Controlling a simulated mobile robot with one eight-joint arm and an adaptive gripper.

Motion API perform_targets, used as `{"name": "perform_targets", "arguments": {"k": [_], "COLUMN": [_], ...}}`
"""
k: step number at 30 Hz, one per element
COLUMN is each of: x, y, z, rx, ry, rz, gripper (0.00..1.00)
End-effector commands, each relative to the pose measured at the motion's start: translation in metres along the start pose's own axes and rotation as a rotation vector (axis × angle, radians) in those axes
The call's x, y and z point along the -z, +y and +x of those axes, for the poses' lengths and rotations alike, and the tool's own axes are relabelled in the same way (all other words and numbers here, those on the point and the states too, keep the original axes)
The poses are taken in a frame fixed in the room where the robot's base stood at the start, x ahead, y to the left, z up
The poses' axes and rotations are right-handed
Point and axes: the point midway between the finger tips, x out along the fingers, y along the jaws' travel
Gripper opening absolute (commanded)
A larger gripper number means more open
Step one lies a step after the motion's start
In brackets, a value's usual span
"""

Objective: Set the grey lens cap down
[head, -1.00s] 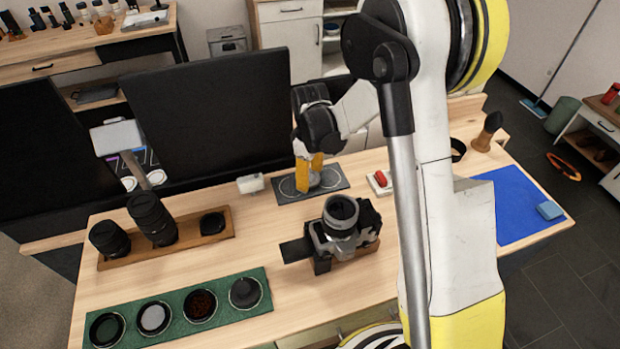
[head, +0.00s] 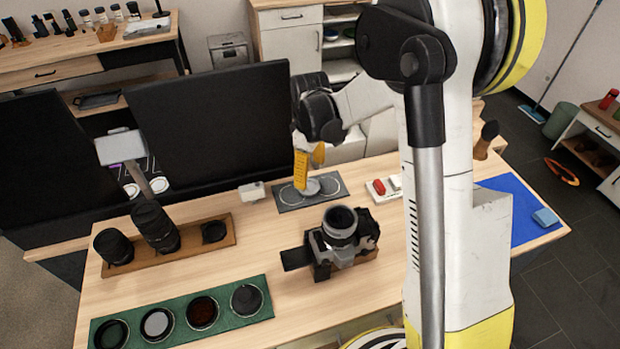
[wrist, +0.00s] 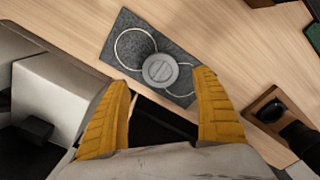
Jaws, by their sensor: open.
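The grey lens cap (head: 310,187) lies flat on the dark mat (head: 289,202) with two pale ring outlines. In the wrist view, the cap (wrist: 160,70) sits around the middle of the mat (wrist: 122,28), between the rings and overlapping their inner edges. My gripper (head: 310,158) is above the cap with its yellow fingers apart. In the wrist view, my open gripper (wrist: 163,82) has nothing between its fingers, and the cap shows beyond the gap. Part of the second ring is hidden by the cap and a finger in that view.
A camera (head: 341,238) stands in front of the mat. A small white block (head: 252,191) is to its left; a tray with a red item (head: 379,187) is to its right. Monitors (head: 210,115) rise behind. A green tray (head: 253,316) with several round filters lies front left.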

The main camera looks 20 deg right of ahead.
Motion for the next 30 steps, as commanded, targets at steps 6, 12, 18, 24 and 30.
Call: {"name": "perform_targets", "arguments": {"k": [6,12,18,24,30], "x": [0.0,-0.002,-0.023,-0.065,-0.109], "y": [0.0,-0.002,-0.023,-0.065,-0.109], "z": [-0.047,-0.067,-0.114,-0.169,-0.194], "rx": [0.0,-0.005,-0.066,-0.157,-0.217], "ry": [0.0,0.005,0.074,0.22,0.387], "rz": [0.0,0.008,0.123,0.335,0.542], "gripper": [0.77,0.77,0.77,0.77,0.77]}}
